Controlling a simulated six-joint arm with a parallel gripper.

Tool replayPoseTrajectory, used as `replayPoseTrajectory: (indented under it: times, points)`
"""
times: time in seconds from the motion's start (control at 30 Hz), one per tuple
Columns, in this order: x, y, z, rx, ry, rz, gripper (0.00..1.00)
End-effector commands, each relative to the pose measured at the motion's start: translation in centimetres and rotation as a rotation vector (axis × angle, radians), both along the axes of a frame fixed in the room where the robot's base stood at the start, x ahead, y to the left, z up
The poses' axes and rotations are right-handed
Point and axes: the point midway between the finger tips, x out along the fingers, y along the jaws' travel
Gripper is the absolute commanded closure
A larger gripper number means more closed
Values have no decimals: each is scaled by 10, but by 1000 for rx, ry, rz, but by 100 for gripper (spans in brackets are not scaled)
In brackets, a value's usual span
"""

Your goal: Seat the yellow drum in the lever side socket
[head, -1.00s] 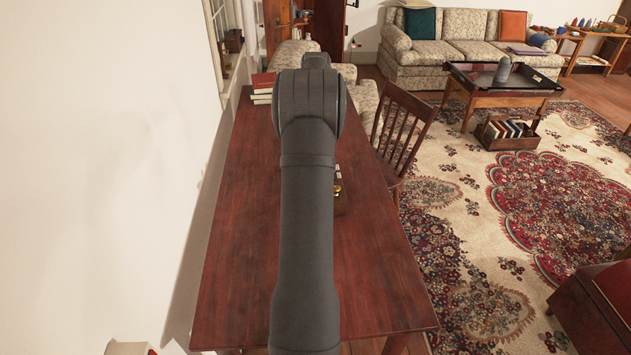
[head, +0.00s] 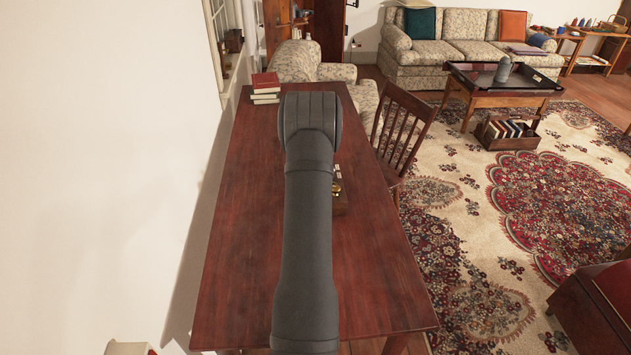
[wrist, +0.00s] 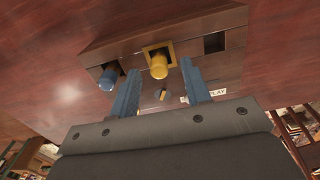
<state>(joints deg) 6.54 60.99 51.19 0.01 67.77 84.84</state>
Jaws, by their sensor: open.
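In the wrist view, the yellow drum (wrist: 158,68) stands in a yellow-framed socket (wrist: 171,49) in the middle of a dark wooden block. My gripper (wrist: 160,66) is open, its two blue fingers on either side of the drum in the picture; I see no contact. A blue drum (wrist: 108,77) stands in the left socket. The right square socket (wrist: 214,42) looks dark and empty. A small brass-coloured piece (wrist: 162,95) sits between the fingers; I cannot tell if it is the lever. In the head view, my arm hides the gripper and most of the block (head: 341,203).
The block is on a reddish wooden table (head: 245,225) with bare top around it. A wooden chair (head: 402,125) stands against the right edge, and a white wall (head: 110,150) runs along the left.

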Motion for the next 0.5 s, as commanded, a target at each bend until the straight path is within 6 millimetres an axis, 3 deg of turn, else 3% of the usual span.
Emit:
replayPoseTrajectory:
  times: [0.1,0.3,0.5]
  points:
    - [-1,0,-13,1,1,0,56]
    - [0,0,-13,1,-1,0,56]
    - [0,0,-13,1,0,0,94]
